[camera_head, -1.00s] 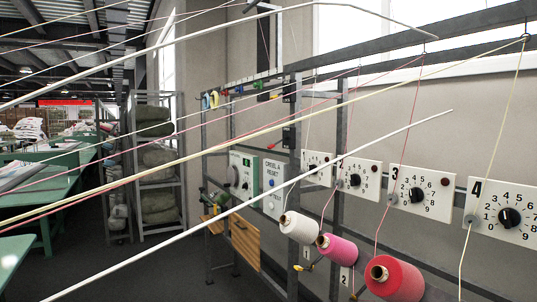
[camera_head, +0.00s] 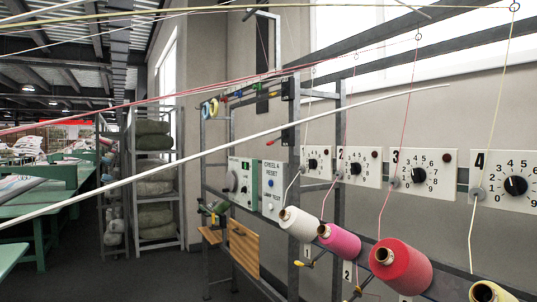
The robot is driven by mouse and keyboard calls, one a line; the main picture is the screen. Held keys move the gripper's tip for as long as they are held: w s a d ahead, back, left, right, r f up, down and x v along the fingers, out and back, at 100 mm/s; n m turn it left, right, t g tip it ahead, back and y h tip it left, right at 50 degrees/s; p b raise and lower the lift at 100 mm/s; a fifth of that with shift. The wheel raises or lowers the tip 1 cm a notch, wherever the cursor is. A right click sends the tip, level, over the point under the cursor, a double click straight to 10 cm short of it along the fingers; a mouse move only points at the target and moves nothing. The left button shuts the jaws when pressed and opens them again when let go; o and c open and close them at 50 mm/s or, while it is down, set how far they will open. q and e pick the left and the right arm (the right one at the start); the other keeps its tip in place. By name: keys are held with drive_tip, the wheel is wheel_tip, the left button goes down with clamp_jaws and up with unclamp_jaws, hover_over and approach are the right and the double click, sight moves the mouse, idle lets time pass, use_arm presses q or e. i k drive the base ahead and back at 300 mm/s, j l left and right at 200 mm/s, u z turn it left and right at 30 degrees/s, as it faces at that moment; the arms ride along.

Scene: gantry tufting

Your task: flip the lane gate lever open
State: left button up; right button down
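A small lever with a red grip (camera_head: 279,140) sticks out to the left from the dark upright post (camera_head: 293,160) of the creel frame, left of the dial panels. I cannot tell from its look whether it is the lane gate lever or which position it is in. Neither of my grippers is in view, and nothing of mine touches the frame.
Several yarn strands cross the view, including a thick white one (camera_head: 200,158). Yarn cones, white (camera_head: 300,224), pink (camera_head: 340,243) and red (camera_head: 402,266), stand before numbered dial panels (camera_head: 423,175). A creel reset panel (camera_head: 272,189) is at centre. Grey floor lies left.

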sight(270, 143)
drive_tip(key=i+j, duration=0.25)
drive_tip(key=i, duration=0.2)
drive_tip(key=i+j+u, duration=0.1)
drive_tip(key=i+j, duration=0.4)
drive_tip(key=i, duration=0.35)
drive_tip(key=i+j+u, duration=0.1)
drive_tip(key=i+j, duration=0.15)
drive_tip(key=i, duration=0.2)
drive_tip(key=i+j, duration=0.2)
drive_tip(key=i, duration=0.25)
